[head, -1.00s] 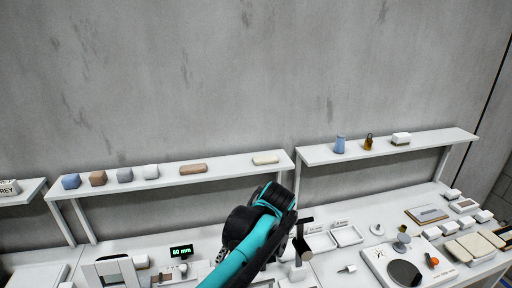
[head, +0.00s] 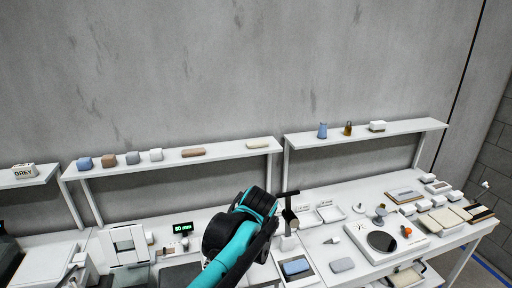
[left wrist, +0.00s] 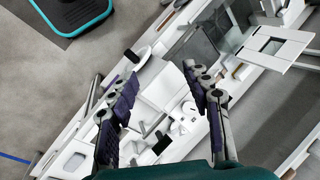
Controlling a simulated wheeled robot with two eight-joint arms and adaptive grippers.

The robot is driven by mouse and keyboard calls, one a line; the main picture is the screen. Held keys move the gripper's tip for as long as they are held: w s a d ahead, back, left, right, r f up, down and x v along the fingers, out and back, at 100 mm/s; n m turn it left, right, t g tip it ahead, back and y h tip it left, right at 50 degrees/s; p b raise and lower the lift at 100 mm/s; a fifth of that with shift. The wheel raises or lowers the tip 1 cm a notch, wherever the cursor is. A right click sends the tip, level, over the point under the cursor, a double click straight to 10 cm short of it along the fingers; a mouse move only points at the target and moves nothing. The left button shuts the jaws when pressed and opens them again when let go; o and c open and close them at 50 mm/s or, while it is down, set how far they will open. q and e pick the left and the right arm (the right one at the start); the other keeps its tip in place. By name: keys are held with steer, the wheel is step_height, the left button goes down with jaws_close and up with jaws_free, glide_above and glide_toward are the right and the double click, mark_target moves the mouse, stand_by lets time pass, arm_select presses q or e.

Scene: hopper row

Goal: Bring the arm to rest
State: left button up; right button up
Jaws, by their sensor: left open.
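My left arm (head: 240,245), teal and black, rises from the bottom middle of the head view, bent over the bench. Its gripper cannot be made out clearly there, being largely hidden behind the arm. In the left wrist view my left gripper (left wrist: 165,95) has its two dark ribbed fingers spread wide apart. Nothing is held between them; the white bench and its small items show through the gap, below the fingers. My right gripper is in neither current view.
A white shelf (head: 225,152) with several small blocks runs behind the arm; another shelf (head: 400,129) holds a blue cup and a bottle. Bare wall rises above.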

arm_select(q)
steer(key=s+a+f+n+t+h+b, duration=0.1)
steer(key=s+a+f+t+b, duration=0.1)
steer(key=f+b, duration=0.3)
steer(key=s+a+f+n+t+h+b, duration=0.1)
steer(key=s+a+f+b, duration=0.3)
steer(key=f, duration=0.6)
steer(key=s+a+f+n+t+h+b, duration=0.1)
steer(key=s+a+f+t+h+b, duration=0.1)
steer(key=f+b, duration=0.5)
steer(key=shift+s+a+f+t, duration=0.35)
steer(key=shift+s+a+t, duration=0.2)
steer(key=shift+t, duration=0.35)
arm_select(e)
step_height(320, 180, down, 17)
steer(key=shift+w, duration=0.35)
